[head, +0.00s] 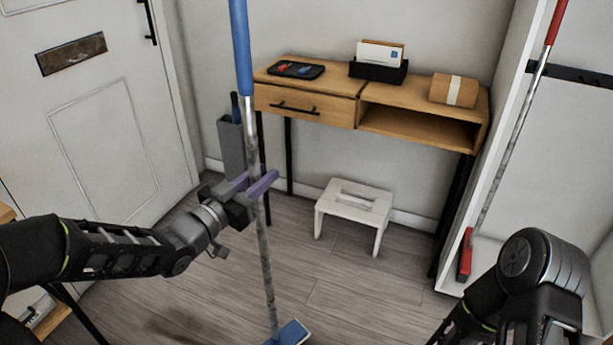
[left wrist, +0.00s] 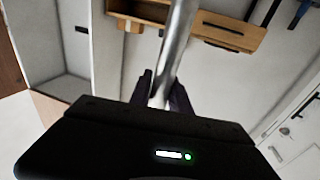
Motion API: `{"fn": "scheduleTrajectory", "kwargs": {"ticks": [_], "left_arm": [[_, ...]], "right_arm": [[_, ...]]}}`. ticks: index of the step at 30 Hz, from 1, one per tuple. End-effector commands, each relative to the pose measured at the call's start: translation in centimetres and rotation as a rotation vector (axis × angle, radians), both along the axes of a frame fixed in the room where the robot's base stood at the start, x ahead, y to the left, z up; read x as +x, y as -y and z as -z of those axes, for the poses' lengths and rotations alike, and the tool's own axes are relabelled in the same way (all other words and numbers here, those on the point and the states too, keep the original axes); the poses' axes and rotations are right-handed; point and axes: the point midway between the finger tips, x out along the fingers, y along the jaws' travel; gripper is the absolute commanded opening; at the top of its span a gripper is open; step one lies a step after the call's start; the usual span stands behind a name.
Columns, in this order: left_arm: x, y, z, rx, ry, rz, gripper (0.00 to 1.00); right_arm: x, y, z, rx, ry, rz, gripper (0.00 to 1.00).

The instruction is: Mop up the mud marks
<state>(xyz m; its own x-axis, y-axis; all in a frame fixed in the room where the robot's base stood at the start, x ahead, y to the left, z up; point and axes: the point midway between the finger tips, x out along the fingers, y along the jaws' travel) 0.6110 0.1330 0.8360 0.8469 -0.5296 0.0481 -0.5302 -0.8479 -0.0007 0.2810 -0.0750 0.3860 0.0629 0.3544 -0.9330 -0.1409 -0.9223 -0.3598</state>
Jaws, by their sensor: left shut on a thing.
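The mop (head: 266,262) has a blue upper grip, a grey metal shaft and a blue head (head: 288,333) low at the bottom edge of the head view. It stands nearly upright. My left gripper (head: 256,186) is shut around its shaft below the blue grip. In the left wrist view the shaft (left wrist: 178,50) passes between the dark fingers (left wrist: 162,92). A brownish mud mark (head: 178,331) shows faintly on the wood floor, left of the mop head. Whether the head touches the floor is unclear. My right arm shows at the lower right; its gripper is out of view.
A wooden console table (head: 330,88) stands against the back wall, with a white step stool (head: 353,204) under its front. A grey umbrella bin (head: 232,150) is behind the mop. A red-handled tool (head: 510,150) leans in the white alcove at right. Floor between is clear.

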Motion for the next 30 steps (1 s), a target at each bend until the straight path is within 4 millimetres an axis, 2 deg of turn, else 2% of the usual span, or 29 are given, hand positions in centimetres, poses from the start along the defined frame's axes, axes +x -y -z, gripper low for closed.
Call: {"fn": "scheduleTrajectory", "kwargs": {"ticks": [1,6,12,18,26,30], "left_arm": [[0.4,1.4,0.1,0.0,0.008,0.051,0.0],[1.3,5.7,-0.2,-0.001,0.008,0.217,0.0],[1.9,8.6,-0.4,-0.002,0.005,0.33,0.0],[2.0,9.4,-0.7,-0.001,0.003,0.361,0.0],[2.0,9.4,-0.7,-0.002,0.003,0.36,0.0],[1.9,8.9,0.2,-0.003,0.003,0.359,0.0]], "right_arm": [[0.0,0.0,1.1,-0.001,0.0,0.001,0.36],[0.1,0.1,2.9,-0.001,0.001,0.005,0.36],[0.2,0.2,4.1,-0.002,0.001,0.007,0.36],[0.2,0.2,4.3,-0.002,0.002,0.007,0.36],[0.2,0.2,4.3,-0.002,0.002,0.007,0.36],[0.3,0.3,4.9,-0.004,0.004,0.009,0.36]]}}
